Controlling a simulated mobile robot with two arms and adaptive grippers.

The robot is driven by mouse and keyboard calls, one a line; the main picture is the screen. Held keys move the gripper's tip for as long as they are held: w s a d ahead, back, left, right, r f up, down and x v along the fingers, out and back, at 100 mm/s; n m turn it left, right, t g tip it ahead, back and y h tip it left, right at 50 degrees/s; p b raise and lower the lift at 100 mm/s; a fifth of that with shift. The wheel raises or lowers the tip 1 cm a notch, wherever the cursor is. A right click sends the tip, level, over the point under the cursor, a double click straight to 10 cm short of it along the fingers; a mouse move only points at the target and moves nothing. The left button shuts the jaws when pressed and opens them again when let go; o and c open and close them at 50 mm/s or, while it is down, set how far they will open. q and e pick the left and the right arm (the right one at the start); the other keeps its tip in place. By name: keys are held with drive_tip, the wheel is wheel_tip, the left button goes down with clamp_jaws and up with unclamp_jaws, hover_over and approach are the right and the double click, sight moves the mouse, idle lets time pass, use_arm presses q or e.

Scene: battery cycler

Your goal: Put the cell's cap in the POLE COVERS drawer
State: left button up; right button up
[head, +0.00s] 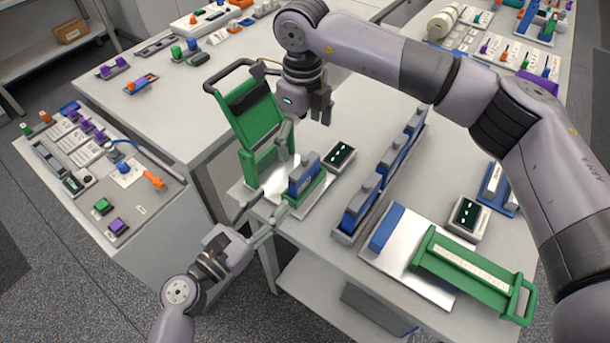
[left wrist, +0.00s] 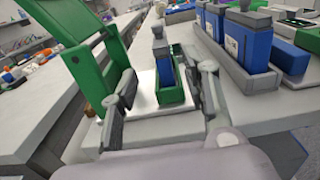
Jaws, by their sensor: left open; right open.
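A blue cell (head: 303,176) stands upright in a green holder on a white plate at the near left of the table. It also shows in the left wrist view (left wrist: 163,68), with a grey cap (left wrist: 158,34) on its top. My left gripper (head: 264,214) is open and empty, low beside the holder at the table's edge. In the left wrist view its two fingers (left wrist: 166,95) stand apart, with the cell ahead between them. My right gripper (head: 305,118) is open above and behind the cell, apart from it. I cannot make out a drawer labelled POLE COVERS.
A raised green clamp frame (head: 248,118) stands just left of the cell. A small display box (head: 340,155) sits to its right. A grey rack of blue cells (head: 383,175) is farther right, then a lowered green frame (head: 470,272). A side bench (head: 150,205) stands left.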

sight(297, 174)
use_arm(q)
drive_tip(key=x, duration=1.3)
drive_tip(key=shift+w+d, duration=0.1)
drive_tip(key=shift+d, duration=0.05)
drive_tip(key=shift+c, duration=0.6)
clamp_jaws()
drive_tip(key=shift+o, duration=0.4)
unclamp_jaws()
